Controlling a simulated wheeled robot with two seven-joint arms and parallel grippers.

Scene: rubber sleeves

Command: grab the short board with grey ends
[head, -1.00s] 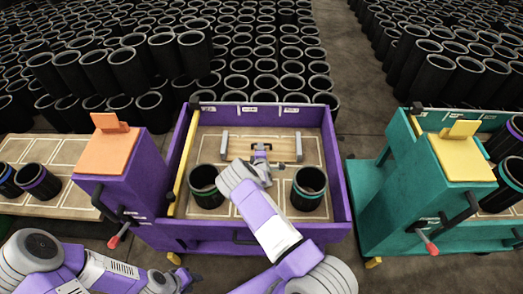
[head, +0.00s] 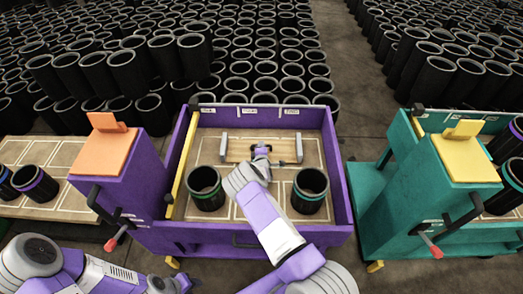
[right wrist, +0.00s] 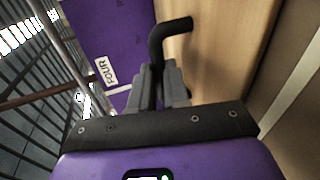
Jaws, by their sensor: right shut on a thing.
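The short wooden board (head: 238,150) lies across the back of the purple cart's tray, with a grey block at its left end (head: 222,147) and one at its right end (head: 298,147). My right gripper (head: 261,150) is over the board's middle. In the right wrist view its grey fingers (right wrist: 158,80) are shut on a black bent handle (right wrist: 170,32), beside the wood (right wrist: 228,60). Whether the board is lifted is hard to tell. My left gripper (head: 180,284) is low at the bottom edge, too small and cut off to read.
Two black sleeves stand in the purple cart (head: 342,190), one left (head: 206,188) and one right (head: 309,190) of my right arm. The cart's back wall, labelled FOUR (right wrist: 106,72), is close to the gripper. A teal cart (head: 375,215) stands to the right.

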